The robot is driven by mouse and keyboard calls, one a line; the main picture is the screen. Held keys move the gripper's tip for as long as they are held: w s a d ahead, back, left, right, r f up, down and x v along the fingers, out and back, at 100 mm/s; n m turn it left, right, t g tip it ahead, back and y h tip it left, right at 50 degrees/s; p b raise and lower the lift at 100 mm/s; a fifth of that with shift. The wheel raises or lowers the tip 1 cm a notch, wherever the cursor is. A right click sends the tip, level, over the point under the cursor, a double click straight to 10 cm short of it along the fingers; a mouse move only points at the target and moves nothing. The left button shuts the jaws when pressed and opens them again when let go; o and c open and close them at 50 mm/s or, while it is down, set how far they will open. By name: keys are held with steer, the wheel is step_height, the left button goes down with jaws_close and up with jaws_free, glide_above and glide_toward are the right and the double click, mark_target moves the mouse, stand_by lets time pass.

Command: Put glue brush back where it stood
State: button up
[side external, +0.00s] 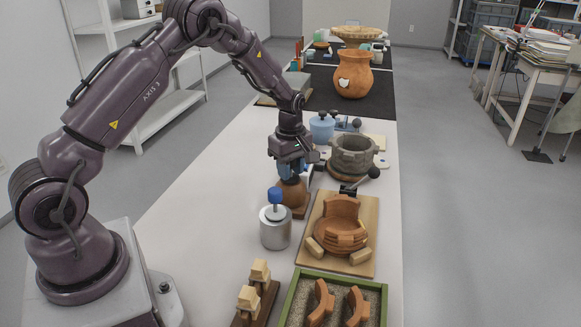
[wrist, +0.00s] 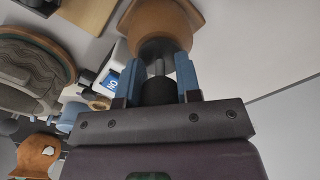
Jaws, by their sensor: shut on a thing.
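My gripper (side external: 291,168) points down with its blue fingers around a slim dark piece, which I take to be the glue brush. In the wrist view, its black part (wrist: 158,92) and a short grey shaft (wrist: 158,67) show between the fingers (wrist: 158,75). Just below the fingertips is a rounded brown wooden stand (side external: 292,191) on a flat base; it also shows in the wrist view (wrist: 155,18). The brush's lower end is hidden, so I cannot tell whether it is inside the stand.
A metal canister with a blue knob (side external: 275,228) stands close in front. A grey stone-like pot (side external: 353,158) is to the right, with a board of terracotta sherds (side external: 341,235) nearer. A blue jar (side external: 321,130) and a white box with a blue label (wrist: 108,82) are close by.

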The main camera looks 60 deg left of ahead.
stand_by(0.3)
steer(key=o, duration=0.8)
step_height(320, 180, up, 13)
stand_by(0.3)
